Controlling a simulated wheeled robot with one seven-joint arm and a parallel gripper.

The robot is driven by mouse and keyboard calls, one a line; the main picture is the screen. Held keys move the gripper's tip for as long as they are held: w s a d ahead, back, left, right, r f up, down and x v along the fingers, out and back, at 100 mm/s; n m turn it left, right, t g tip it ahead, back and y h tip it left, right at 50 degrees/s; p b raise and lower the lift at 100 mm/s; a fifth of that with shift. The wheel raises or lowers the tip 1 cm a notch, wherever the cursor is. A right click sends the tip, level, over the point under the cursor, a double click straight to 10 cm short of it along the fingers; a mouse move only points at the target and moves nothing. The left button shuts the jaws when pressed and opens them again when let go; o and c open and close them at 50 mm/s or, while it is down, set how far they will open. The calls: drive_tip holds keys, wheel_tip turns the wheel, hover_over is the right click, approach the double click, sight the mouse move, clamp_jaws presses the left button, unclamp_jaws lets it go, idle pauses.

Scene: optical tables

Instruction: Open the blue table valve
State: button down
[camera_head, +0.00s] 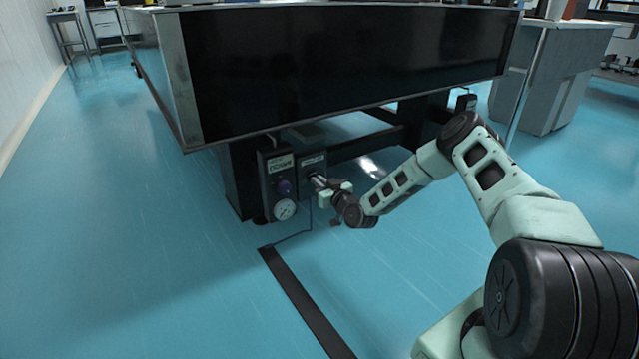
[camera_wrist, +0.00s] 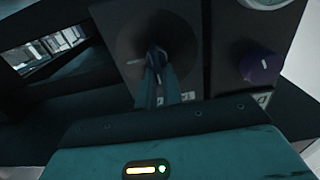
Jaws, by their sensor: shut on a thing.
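In the wrist view my gripper (camera_wrist: 158,72) is shut on a small dark blue valve knob (camera_wrist: 155,53), in front of a dark round area on a black panel (camera_wrist: 195,28). The fingers hide part of the knob, so its turn angle is hard to tell. In the head view my gripper (camera_head: 320,182) reaches the front of the right-hand black box (camera_head: 311,160) under the table's near edge. The knob it holds is hidden there. A second, blue-purple knob (camera_head: 284,187) sits on the box to the left and also shows in the wrist view (camera_wrist: 260,66), apart from my fingers.
A round white gauge (camera_head: 284,209) is below the second knob. The large black-sided table (camera_head: 340,60) overhangs the boxes. A dark table leg (camera_head: 240,180) stands just left. A black floor strip (camera_head: 305,300) runs forward. The blue floor to the left is clear.

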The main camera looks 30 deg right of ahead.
drive_tip(key=shift+d+f+m, duration=0.25)
drive_tip(key=shift+f+m, duration=0.05)
drive_tip(key=shift+m, duration=2.7)
drive_tip(key=shift+d+f+m, duration=0.3)
drive_tip(key=shift+m, duration=2.7)
drive_tip(key=shift+d+f+m, duration=0.25)
drive_tip(key=shift+f+m, duration=0.05)
drive_tip(key=shift+m, duration=2.7)
drive_tip(key=c, duration=1.6)
unclamp_jaws()
drive_tip(key=shift+o, duration=0.2)
drive_tip(key=shift+r, duration=0.1)
drive_tip(key=s+p, duration=0.7)
drive_tip(key=s, duration=1)
drive_tip(key=shift+s+d, duration=0.2)
drive_tip(key=shift+d, duration=0.05)
